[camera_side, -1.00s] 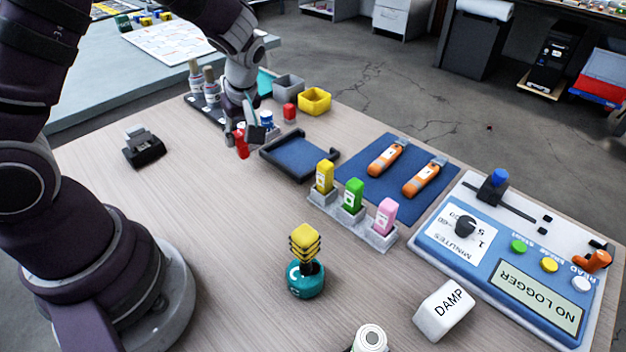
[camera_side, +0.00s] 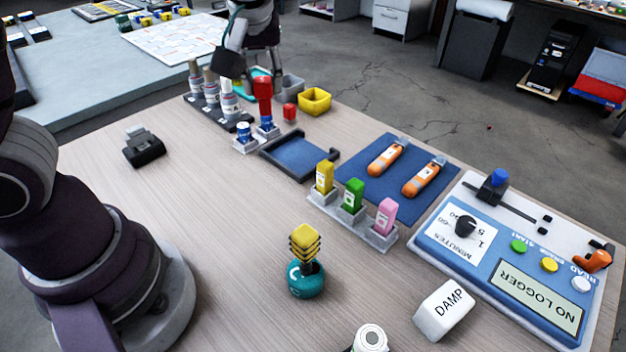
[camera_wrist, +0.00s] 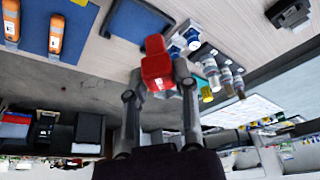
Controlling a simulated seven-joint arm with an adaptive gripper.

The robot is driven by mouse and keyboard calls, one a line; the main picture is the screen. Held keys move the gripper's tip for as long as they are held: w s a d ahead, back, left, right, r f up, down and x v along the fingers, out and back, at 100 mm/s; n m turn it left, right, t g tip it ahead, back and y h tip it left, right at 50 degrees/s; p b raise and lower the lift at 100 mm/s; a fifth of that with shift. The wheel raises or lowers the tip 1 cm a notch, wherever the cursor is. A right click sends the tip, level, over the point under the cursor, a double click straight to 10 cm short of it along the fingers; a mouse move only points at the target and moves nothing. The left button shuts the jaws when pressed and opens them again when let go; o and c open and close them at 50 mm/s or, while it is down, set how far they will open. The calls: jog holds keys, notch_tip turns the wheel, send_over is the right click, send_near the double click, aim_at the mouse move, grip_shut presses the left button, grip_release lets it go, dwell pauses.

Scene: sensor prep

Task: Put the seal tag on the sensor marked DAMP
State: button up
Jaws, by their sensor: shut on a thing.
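My gripper (camera_wrist: 158,85) is shut on a red piece (camera_wrist: 157,66) with a narrower end and a small white label. In the side view the red piece (camera_side: 263,88) is at the back, in line with a small blue-topped jar (camera_side: 266,124); I cannot tell whether they touch. The word DAMP shows on a white block (camera_side: 444,310) at the front right. Yellow (camera_side: 325,177), green (camera_side: 353,196) and pink (camera_side: 385,216) labelled pieces stand in a grey rack; their labels are too small to read. I cannot tell which thing is the seal tag.
Two orange devices (camera_side: 386,158) lie on a blue mat (camera_side: 362,190). A dark-rimmed blue tray (camera_side: 325,157), a small red block (camera_side: 289,112), a yellow bin (camera_side: 314,101) and bottles (camera_side: 229,104) stand at the back. A teal-based yellow stamp (camera_side: 306,279) stands in front.

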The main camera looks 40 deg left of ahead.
jog(key=s+d+m+h, duration=0.3)
jog(key=s+d+m, duration=0.3)
jog(key=d+m, duration=0.35)
jog(key=s+d+m+h, duration=0.4)
jog(key=s+d+m, duration=0.1)
jog(key=d+m, duration=0.5)
send_near(468, 301)
jog(key=shift+w+d+f, duration=0.2)
jog(key=shift+w+d, duration=0.2)
jog(key=shift+d, duration=0.25)
jog(key=shift+f, duration=1.7)
jog(key=shift+o, duration=1.4)
jog(key=shift+f, duration=0.15)
jog(key=o, duration=0.5)
jog(key=shift+c, duration=0.2)
